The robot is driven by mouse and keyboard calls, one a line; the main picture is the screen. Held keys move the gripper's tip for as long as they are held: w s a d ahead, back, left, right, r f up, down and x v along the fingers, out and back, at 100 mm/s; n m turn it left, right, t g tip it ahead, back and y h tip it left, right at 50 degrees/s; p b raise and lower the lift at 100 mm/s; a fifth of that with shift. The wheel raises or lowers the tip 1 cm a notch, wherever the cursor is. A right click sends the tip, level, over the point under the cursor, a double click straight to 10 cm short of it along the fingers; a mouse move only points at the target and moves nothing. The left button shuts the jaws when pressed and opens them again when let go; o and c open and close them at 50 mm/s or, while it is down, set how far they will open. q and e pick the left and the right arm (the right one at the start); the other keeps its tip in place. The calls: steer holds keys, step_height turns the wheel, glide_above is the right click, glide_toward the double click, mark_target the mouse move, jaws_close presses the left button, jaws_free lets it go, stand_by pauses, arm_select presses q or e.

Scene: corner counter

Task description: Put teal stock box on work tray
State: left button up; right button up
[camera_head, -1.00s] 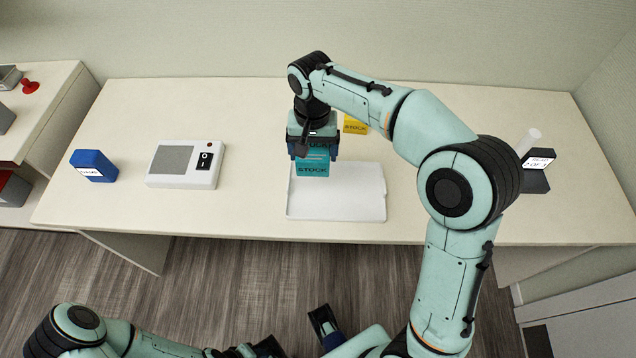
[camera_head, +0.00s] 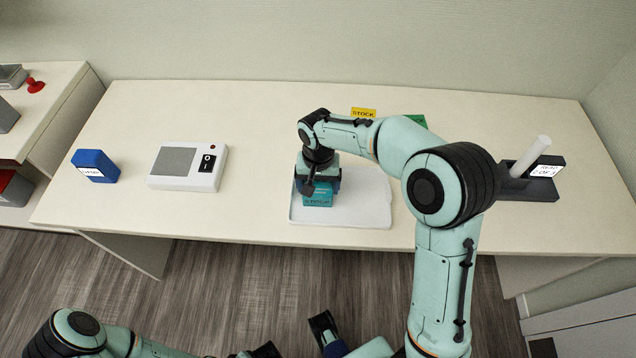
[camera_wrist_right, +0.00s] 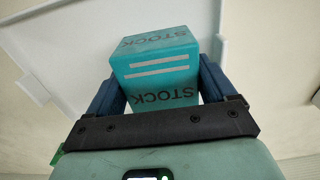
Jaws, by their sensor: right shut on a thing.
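The teal stock box (camera_head: 317,200) is between the fingers of my right gripper (camera_head: 318,187), over the left part of the white work tray (camera_head: 362,207). I cannot tell whether its underside touches the tray. The right wrist view shows the teal box (camera_wrist_right: 157,68) gripped between two blue fingers (camera_wrist_right: 157,88), with the tray's rim (camera_wrist_right: 222,30) behind it. My right gripper is shut on the box. My left gripper (camera_head: 295,335) is near the bottom edge of the head view, away from the counter, its fingers apart and empty.
A white device with a switch (camera_head: 187,166) and a blue box (camera_head: 95,166) stand left of the tray. A yellow stock box (camera_head: 363,112) and a green item (camera_head: 417,120) are behind my right arm. A dark holder with a white cylinder (camera_head: 533,170) is at the right.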

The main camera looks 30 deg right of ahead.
mark_target(318, 183)
steer(key=shift+f, duration=0.1)
steer(key=o, duration=1)
step_height(318, 183, up, 12)
steer(key=p, duration=0.1)
steer(key=shift+p, duration=0.4)
